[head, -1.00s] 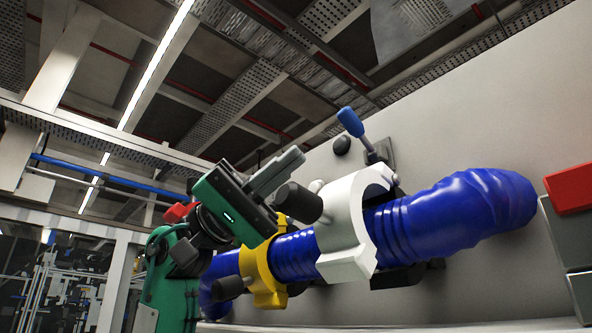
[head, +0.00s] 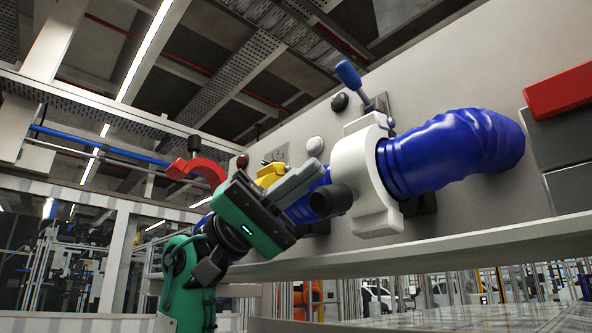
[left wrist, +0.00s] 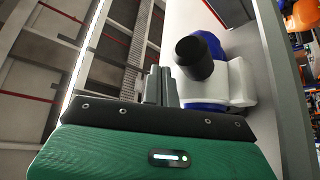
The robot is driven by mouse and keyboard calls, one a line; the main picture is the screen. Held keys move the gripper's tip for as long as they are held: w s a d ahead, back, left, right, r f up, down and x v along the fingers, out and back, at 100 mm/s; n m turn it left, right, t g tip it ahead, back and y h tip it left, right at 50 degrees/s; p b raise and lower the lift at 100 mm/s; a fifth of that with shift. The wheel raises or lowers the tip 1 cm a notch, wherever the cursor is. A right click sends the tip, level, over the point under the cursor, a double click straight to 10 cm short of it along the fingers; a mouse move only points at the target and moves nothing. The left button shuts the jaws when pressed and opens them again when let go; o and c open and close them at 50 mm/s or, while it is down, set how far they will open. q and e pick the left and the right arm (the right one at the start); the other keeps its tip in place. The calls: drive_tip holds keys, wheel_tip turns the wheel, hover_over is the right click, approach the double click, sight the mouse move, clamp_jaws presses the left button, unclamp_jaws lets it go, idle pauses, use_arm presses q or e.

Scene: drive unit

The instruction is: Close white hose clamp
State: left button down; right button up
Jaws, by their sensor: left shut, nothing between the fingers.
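The white hose clamp (head: 362,165) wraps around the thick blue hose (head: 455,150) in the head view; I cannot tell whether its ends meet. Its black knob (head: 332,200) sticks out toward the lower left. My left gripper (head: 302,180) is shut and empty, its fingers just left of the knob. I cannot tell whether they touch. In the left wrist view the shut fingers (left wrist: 160,86) are left of and below the knob (left wrist: 194,58), with the white clamp (left wrist: 240,82) behind at right. My right gripper is out of view.
A red clamp (head: 203,168) stands open at the left, and a yellow clamp (head: 270,174) is partly hidden behind my left gripper. A blue-handled lever (head: 348,75) rises above the white clamp. A pale wall (head: 460,80) backs the hose, with a ledge (head: 470,240) below.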

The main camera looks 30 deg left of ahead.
use_arm(q)
drive_tip(key=shift+f, duration=0.1)
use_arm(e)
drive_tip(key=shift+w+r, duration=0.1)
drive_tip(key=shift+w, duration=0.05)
use_arm(q)
drive_tip(key=shift+w, duration=0.1)
